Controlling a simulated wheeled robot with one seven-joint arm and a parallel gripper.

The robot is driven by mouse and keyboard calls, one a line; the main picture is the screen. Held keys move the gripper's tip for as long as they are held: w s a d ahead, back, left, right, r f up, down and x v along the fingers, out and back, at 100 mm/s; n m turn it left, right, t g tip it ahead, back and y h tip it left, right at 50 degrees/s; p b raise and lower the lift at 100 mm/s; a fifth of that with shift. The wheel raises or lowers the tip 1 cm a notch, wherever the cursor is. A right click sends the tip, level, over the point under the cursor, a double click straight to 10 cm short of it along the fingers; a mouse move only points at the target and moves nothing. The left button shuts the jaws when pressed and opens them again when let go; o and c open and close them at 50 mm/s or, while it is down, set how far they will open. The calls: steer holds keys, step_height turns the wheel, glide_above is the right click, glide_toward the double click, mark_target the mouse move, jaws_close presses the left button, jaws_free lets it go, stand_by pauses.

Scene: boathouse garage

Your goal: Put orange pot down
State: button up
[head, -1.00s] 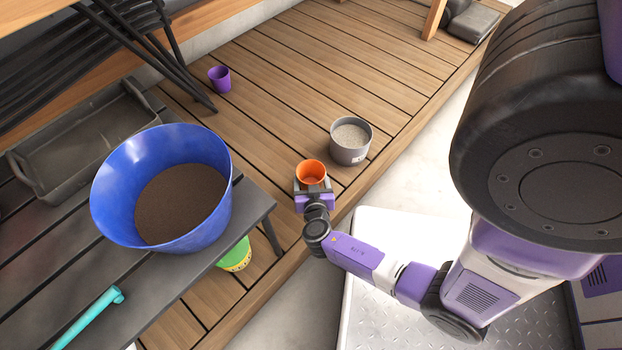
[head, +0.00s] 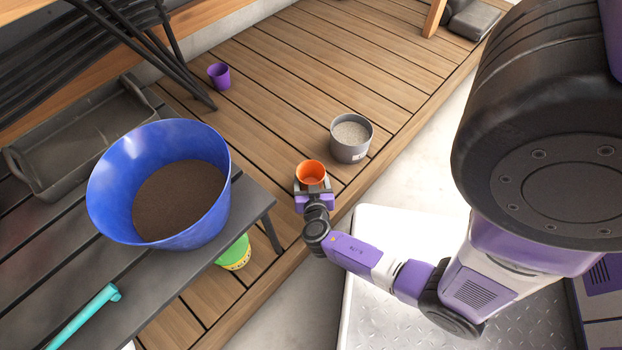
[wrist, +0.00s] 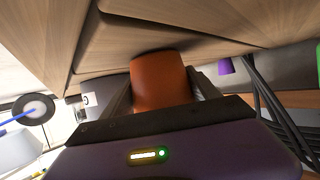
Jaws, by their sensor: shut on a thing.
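The orange pot (head: 312,171) is upright in the head view, just above or on the wooden deck (head: 262,110); I cannot tell if its base touches. My gripper (head: 312,184) is shut on the pot, with a jaw on each side of it. In the wrist view the orange pot (wrist: 160,82) sits between the two dark fingers (wrist: 160,95), close to the deck boards (wrist: 190,20). That view appears turned over, with the boards at the top. The pot's inside looks empty.
A grey bucket of pale grit (head: 351,138) stands close behind the pot, to the right. A purple cup (head: 219,76) stands farther back. A table (head: 255,208) holding a blue tub (head: 110,205) is at the left, with a green-yellow pot (head: 236,254) beneath. Deck boards between are clear.

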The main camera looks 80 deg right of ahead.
steer(key=shift+f, duration=0.1)
steer(key=o, duration=1.7)
steer(key=p+v, duration=0.2)
steer(key=v, duration=0.5)
steer(key=shift+s+a, duration=0.15)
steer(key=shift+a, duration=0.2)
jaws_close()
